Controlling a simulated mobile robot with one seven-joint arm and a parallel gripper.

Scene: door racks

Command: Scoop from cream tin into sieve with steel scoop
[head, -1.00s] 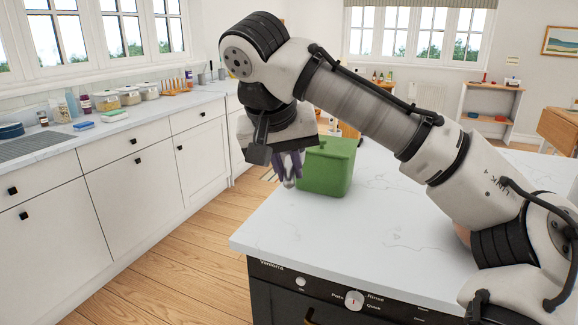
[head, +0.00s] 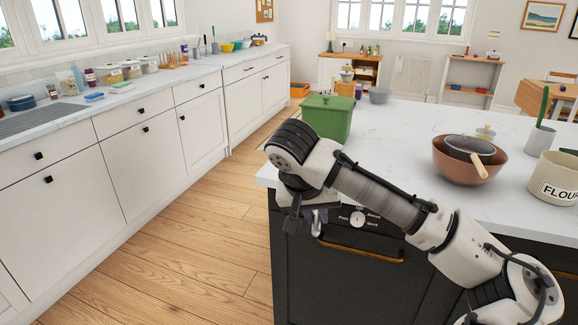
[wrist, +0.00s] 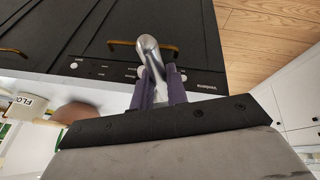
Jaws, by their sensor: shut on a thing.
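My gripper (wrist: 160,90) is shut on the steel scoop (wrist: 149,55), whose shiny rounded end projects past the purple fingers in the wrist view. In the head view my gripper (head: 316,218) hangs low in front of the island's dark front; the scoop is mostly hidden there. The cream tin (head: 557,182), marked FLOUR, stands on the island at the far right, its contents not visible. The sieve (head: 468,146), with a wooden handle, rests in a brown bowl (head: 462,170) left of the tin. The tin also shows in the wrist view (wrist: 27,106). The gripper is well apart from both.
A green lidded bin (head: 326,118) stands at the island's left corner. A grey bowl (head: 380,96), a small lidded jar (head: 485,132) and a utensil pot (head: 540,138) are also on the island. The island top (head: 400,135) is clear in the middle. Wooden floor lies open at left.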

